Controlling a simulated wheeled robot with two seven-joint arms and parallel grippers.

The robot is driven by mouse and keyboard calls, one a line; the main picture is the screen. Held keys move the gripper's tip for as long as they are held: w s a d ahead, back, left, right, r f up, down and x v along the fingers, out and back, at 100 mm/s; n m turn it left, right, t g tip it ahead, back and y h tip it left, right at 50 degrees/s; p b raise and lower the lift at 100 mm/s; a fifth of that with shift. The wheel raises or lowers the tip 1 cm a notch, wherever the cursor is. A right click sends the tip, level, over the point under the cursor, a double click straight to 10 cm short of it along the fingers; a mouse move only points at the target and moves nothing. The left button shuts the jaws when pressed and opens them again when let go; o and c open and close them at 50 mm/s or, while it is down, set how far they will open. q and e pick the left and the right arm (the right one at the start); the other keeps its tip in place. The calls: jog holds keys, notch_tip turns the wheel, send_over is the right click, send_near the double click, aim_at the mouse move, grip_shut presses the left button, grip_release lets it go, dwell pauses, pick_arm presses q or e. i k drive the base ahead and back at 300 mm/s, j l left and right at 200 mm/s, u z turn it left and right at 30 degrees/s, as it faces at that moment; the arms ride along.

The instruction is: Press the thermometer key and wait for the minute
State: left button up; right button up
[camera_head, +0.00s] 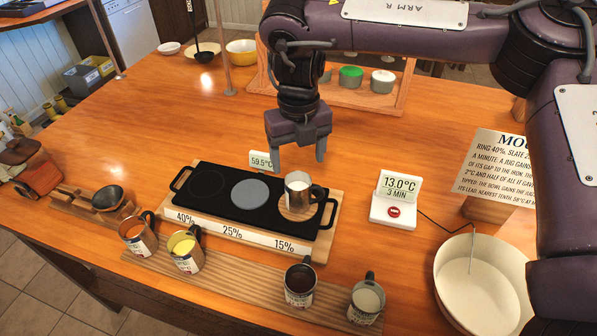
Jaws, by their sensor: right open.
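The thermometer (398,188) is a white stand on the table, right of the black plate. Its display reads 13.0°C and 3 MIN, and its red key (394,211) sits on the base below. A thin cable runs from it towards the white bowl (447,296), where a probe (472,254) stands. My right gripper (298,164) is open and empty, pointing down above the table behind the mug (298,190) on the black plate. It is up and left of the thermometer, apart from the key. My left gripper is not in view.
The black plate (205,182) has zones labelled 40%, 25% and 15%; a small display behind reads 59.5°C. Several mugs stand on a wooden board (235,283) in front. A text sign (495,165) stands at right. A wooden rack (398,95) holds pots behind.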

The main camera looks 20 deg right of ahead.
aim_at(393, 211)
jog(key=k, duration=1.5)
